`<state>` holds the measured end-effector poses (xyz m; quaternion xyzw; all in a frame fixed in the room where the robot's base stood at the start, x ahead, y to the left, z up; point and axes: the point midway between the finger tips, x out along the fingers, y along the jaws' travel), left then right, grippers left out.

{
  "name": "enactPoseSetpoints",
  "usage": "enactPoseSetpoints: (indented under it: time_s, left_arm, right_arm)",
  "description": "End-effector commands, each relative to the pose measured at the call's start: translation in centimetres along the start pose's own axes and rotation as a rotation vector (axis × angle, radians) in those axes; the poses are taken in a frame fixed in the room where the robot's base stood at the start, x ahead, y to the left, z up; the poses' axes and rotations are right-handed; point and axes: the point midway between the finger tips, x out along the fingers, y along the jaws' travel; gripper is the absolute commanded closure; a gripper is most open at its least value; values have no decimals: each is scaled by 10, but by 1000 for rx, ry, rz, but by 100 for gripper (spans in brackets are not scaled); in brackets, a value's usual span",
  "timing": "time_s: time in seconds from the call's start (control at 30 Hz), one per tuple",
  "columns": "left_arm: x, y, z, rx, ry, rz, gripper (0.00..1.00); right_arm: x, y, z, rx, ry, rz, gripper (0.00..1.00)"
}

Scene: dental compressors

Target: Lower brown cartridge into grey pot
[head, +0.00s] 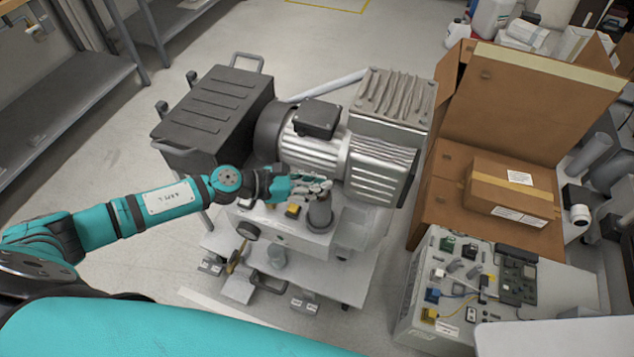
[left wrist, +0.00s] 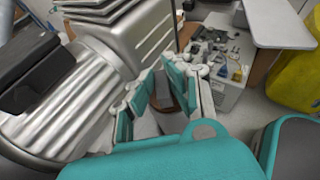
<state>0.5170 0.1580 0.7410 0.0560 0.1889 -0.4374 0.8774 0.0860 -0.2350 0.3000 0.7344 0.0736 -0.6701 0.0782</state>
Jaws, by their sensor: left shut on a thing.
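My left gripper (head: 322,188) reaches in from the left, above a grey pot (head: 320,215) on the compressor's front deck. The pot is a short dark cylinder, upright. The grey pot (left wrist: 170,122) shows just below the fingertips there. The fingers hide most of the cartridge, so I cannot tell how deep it sits in the pot. My right gripper is not in view.
The silver ribbed motor (head: 375,165) stands close behind the gripper, with a dark grey tank box (head: 215,105) to the left. A clear container (head: 352,228) stands right of the pot. A cardboard box (head: 510,190) and a grey cabinet with parts (head: 425,300) are further right.

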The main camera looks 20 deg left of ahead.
Motion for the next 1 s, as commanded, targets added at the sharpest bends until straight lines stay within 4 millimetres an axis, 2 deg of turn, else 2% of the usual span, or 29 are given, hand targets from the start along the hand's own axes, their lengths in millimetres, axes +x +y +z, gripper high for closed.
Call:
enactPoseSetpoints:
  time_s: [0.23,0.27,0.43,0.77,0.87,1.0]
  left_arm:
    - [0,0,0,0,-1,0,100]
    - [0,0,0,0,-1,0,83]
    - [0,0,0,0,-1,0,61]
    - [-3,0,-1,0,1,1,60]
    - [-13,0,-2,-2,2,1,60]
    - [-40,0,-3,-2,5,2,60]
  right_arm:
    - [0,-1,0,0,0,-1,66]
    - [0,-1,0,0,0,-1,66]
    - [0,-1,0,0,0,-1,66]
    - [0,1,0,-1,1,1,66]
    - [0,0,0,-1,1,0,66]
    - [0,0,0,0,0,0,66]
